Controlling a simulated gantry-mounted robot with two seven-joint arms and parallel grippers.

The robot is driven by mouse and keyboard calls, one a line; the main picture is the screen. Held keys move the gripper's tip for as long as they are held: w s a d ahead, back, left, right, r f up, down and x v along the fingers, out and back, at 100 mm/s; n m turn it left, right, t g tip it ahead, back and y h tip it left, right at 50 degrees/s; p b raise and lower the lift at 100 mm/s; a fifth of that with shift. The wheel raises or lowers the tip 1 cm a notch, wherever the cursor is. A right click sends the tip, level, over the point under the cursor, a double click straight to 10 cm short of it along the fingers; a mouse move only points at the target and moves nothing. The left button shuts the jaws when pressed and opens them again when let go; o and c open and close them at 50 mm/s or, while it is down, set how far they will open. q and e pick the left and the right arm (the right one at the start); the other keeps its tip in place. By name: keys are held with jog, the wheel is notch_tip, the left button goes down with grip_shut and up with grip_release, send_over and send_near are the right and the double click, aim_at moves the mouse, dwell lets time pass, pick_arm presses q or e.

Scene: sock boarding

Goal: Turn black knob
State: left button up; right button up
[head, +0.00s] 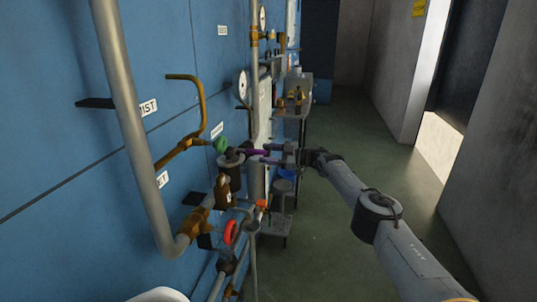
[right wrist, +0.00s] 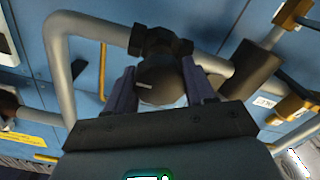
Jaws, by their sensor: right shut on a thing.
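The black knob (right wrist: 160,82) sits on a dark valve body on a grey pipe in the right wrist view, with a pale mark on its face. My right gripper (right wrist: 158,74) has its two purple fingers on either side of the knob, shut on it. In the head view the right gripper (head: 254,155) reaches in from the right to the dark valve (head: 232,158) on the blue wall panel. The fingertips' contact is partly hidden there. My left gripper is not in view.
A large grey pipe (head: 125,115) and a brass pipe (head: 203,105) stand out from the panel left of the valve. A green knob (head: 221,145) is close by, and a red ring handle (head: 231,232) is below. Open floor (head: 330,240) lies to the right.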

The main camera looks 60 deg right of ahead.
jog(key=n, duration=0.3)
jog(key=shift+r+n, duration=0.1)
jog(key=shift+n, duration=0.3)
dwell(0.4)
jog(key=o, duration=1)
jog(key=shift+o, duration=0.2)
